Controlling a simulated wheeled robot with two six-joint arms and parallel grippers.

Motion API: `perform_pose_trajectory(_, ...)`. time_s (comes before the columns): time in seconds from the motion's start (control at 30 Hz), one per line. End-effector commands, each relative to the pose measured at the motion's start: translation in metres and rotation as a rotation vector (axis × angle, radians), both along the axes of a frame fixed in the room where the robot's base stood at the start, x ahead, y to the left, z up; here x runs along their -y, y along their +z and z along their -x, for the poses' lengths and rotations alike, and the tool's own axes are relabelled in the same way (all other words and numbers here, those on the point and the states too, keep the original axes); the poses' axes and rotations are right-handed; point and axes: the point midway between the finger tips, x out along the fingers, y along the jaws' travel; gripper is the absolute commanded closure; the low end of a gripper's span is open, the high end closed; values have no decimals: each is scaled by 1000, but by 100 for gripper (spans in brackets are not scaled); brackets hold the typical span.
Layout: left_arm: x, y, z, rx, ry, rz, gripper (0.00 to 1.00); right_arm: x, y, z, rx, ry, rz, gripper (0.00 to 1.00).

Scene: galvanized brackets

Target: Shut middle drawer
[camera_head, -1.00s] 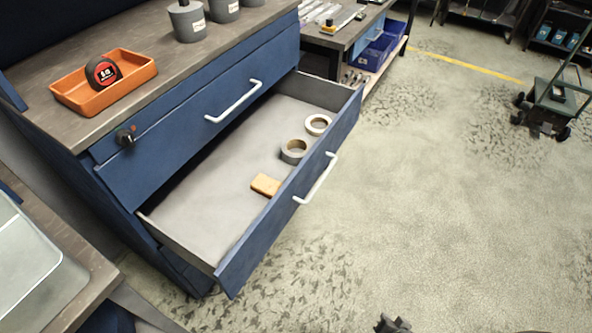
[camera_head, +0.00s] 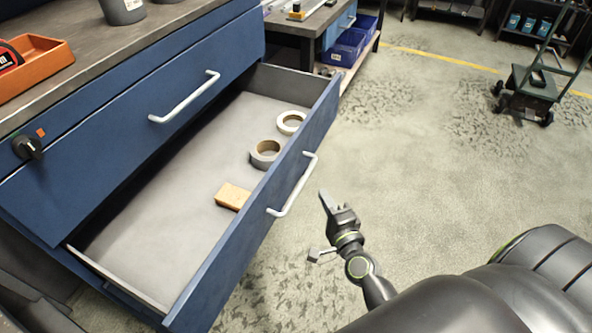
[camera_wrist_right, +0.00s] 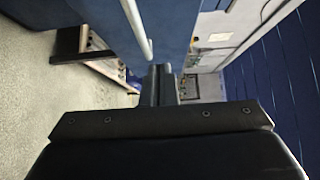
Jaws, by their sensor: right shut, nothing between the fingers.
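The middle drawer (camera_head: 255,240) is blue and pulled far out of the cabinet. Its white bar handle (camera_head: 296,186) is on the front panel. Inside lie a white tape roll (camera_head: 291,122), a grey tape roll (camera_head: 264,154) and a tan block (camera_head: 233,196). My right gripper (camera_head: 326,199) is shut and empty, in front of the drawer panel, just right of the handle and apart from it in the head view. In the right wrist view the shut fingers (camera_wrist_right: 162,82) point toward the blue front, with the white handle (camera_wrist_right: 136,28) beside them. My left gripper is not in view.
The closed upper drawer (camera_head: 140,140) has its own handle. A black knob (camera_head: 27,147) and an orange tray (camera_head: 36,66) are at the left. A side bench with blue bins (camera_head: 344,48) stands behind. A cart (camera_head: 530,90) stands at the right; the floor between is clear.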

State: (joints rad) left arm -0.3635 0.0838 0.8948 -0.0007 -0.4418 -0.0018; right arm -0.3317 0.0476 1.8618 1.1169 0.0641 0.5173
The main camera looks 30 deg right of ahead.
Motion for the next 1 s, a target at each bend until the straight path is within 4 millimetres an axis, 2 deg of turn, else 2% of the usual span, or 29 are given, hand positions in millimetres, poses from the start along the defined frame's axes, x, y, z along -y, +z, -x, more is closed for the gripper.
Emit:
perform_pose_trajectory(0.03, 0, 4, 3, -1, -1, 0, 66, 1, 5, -10, 2, 1, 2, 100)
perform_pose_trajectory(0.4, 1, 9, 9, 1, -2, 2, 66, 10, 2, -78, 0, 1, 5, 100)
perform_pose_trajectory(0.5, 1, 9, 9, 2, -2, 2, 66, 0, 1, -91, 0, 1, 0, 100)
perform_pose_trajectory(0.7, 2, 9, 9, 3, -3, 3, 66, -13, 0, -106, -1, 0, 2, 100)
perform_pose_trajectory(1.0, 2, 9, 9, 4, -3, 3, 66, -15, 0, -109, -1, 0, 4, 100)
